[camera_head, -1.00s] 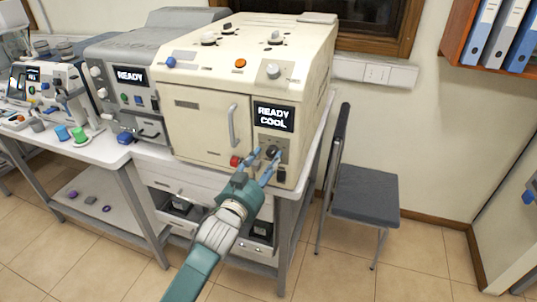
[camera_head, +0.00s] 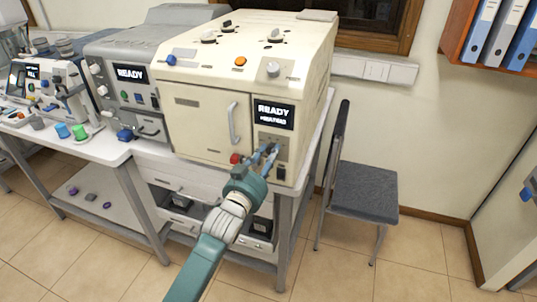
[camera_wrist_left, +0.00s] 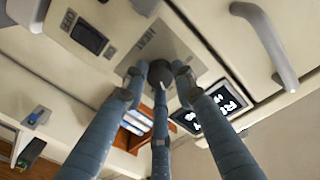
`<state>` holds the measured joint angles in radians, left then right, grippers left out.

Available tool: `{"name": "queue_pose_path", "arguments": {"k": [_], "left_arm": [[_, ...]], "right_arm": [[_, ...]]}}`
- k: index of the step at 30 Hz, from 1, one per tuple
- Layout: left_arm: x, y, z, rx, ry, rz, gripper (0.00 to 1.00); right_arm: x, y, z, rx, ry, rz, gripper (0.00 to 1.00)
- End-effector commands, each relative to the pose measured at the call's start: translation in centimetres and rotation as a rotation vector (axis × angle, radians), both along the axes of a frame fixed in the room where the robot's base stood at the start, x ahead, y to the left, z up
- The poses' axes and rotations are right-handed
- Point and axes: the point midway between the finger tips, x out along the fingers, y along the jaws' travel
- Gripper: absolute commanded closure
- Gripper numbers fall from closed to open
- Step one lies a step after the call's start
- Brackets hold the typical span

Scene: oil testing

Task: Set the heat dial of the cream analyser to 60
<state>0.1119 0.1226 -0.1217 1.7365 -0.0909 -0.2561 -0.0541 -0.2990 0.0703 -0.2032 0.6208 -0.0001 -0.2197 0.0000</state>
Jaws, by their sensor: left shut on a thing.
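The cream analyser (camera_head: 205,112) stands on the right end of the bench. Its screen (camera_head: 274,114) reads READY with a second, blurred line below. The heat dial (camera_wrist_left: 158,74) shows in the left wrist view as a dark knob on a grey plate marked HEAT. My left gripper (camera_head: 268,152) is at the dial, its blue fingers (camera_wrist_left: 160,85) closed around it; they hide most of it in the head view. The dial's pointer and scale cannot be read. My right gripper is not in view.
A red button (camera_head: 236,158) sits just left of my fingers, and a door handle (camera_head: 232,123) is above it. A dark switch (camera_head: 280,173) lies below right. A grey chair (camera_head: 363,190) stands right of the bench. A grey analyser (camera_head: 128,88) is to the left.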

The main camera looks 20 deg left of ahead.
Motion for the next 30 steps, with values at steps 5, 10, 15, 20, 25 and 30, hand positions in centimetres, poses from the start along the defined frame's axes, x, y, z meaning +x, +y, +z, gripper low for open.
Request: {"name": "queue_pose_path", "arguments": {"k": [5, 10, 15, 20, 25, 30], "left_arm": [[0.0, 0.0, -0.1, -0.095, 0.005, 0.001, 0.99], [0.0, 0.0, -0.1, -0.091, 0.004, 0.0, 0.99], [0.0, 0.0, -0.1, -0.09, 0.004, 0.0, 0.54], [0.0, 0.0, -0.1, -0.089, 0.004, 0.0, 0.54], [-0.7, 0.1, -0.2, -0.089, 0.005, 0.0, 0.54], [-3.6, 0.4, -0.3, -0.089, 0.008, 0.001, 0.54]], "right_arm": [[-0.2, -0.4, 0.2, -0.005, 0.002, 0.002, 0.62], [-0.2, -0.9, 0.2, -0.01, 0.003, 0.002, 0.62], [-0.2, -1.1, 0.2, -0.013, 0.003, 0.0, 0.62], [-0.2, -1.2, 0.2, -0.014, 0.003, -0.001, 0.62], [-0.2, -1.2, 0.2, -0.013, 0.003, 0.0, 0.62], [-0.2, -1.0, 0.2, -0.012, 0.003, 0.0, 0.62]]}}
